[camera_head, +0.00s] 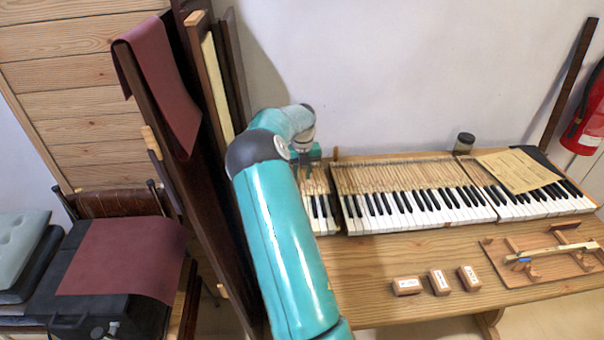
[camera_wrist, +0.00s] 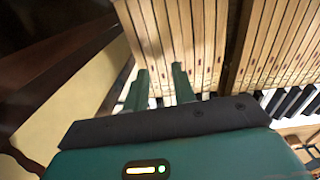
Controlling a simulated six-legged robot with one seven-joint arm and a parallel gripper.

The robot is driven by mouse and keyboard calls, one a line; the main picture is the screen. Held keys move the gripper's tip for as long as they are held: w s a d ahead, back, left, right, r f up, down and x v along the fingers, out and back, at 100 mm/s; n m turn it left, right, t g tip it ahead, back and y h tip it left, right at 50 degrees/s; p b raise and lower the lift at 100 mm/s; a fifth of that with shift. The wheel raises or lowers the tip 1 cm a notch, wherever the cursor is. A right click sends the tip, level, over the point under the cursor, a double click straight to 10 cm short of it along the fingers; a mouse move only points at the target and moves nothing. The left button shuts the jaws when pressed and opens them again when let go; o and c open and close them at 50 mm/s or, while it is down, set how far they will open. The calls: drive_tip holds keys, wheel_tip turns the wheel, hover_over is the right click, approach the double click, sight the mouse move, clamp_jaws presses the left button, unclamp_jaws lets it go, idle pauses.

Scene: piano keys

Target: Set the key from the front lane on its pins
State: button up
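My gripper (camera_head: 304,162) is at the far left end of the keyboard, low over the wooden rear parts of the left key section (camera_head: 318,205). In the wrist view its two green fingers stand apart (camera_wrist: 161,74), with wooden key levers (camera_wrist: 200,40) just beyond the tips. I see no key clearly held between them. A loose key-like stick with a blue part (camera_head: 530,256) lies across the wooden rack (camera_head: 545,272) at the bench's right front, far from my gripper. The pins and the front lane cannot be made out for certain.
The main key section (camera_head: 415,215) and right section (camera_head: 540,205) continue rightward, with a paper sheet (camera_head: 517,170) on top and a dark jar (camera_head: 464,143) behind. Several small labelled blocks (camera_head: 438,282) lie at the bench front. Tall dark panels (camera_head: 185,190) stand close left.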

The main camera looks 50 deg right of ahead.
drive_tip(key=shift+o, duration=1.3)
drive_tip(key=shift+r, duration=2.5)
